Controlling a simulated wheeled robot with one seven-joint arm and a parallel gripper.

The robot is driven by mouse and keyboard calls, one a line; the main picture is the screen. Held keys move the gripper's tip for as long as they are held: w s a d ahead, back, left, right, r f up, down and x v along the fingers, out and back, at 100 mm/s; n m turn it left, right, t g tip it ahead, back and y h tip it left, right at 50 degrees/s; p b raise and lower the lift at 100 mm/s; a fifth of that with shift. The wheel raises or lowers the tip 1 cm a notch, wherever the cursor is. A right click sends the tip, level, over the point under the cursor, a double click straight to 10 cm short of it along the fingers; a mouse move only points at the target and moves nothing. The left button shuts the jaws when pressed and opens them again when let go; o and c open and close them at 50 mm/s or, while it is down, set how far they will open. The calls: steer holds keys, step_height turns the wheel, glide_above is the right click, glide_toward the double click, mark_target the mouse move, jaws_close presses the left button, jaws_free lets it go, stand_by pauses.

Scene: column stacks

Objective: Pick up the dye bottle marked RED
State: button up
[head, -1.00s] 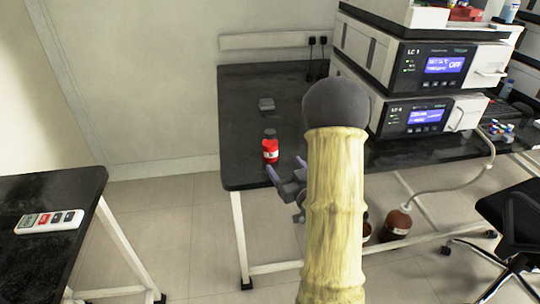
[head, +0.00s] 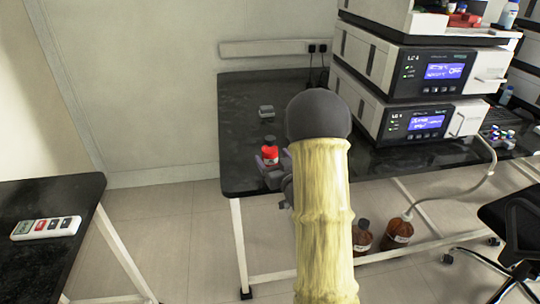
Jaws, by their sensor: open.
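The red dye bottle (head: 270,153) stands upright near the front left edge of the black bench (head: 240,104). It has a dark cap and a pale label too small to read. My gripper (head: 270,158) is open at the bottle's lower part. A fingertip shows to its left and another to its right, so the jaws appear to be around it. I cannot tell whether they touch it. My yellow-sleeved arm hides part of the bench to the right.
A small grey block (head: 266,111) lies behind the bottle. Stacked LC instruments (head: 420,90) stand on the right. A white remote-like device (head: 47,227) lies on the left table (head: 50,195). Brown bottles (head: 398,231) stand on the floor below, and a black chair (head: 510,215) is at right.

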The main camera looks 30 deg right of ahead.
steer(key=shift+w, duration=1.25)
steer(key=shift+c, duration=0.4)
steer(key=c, duration=1.1)
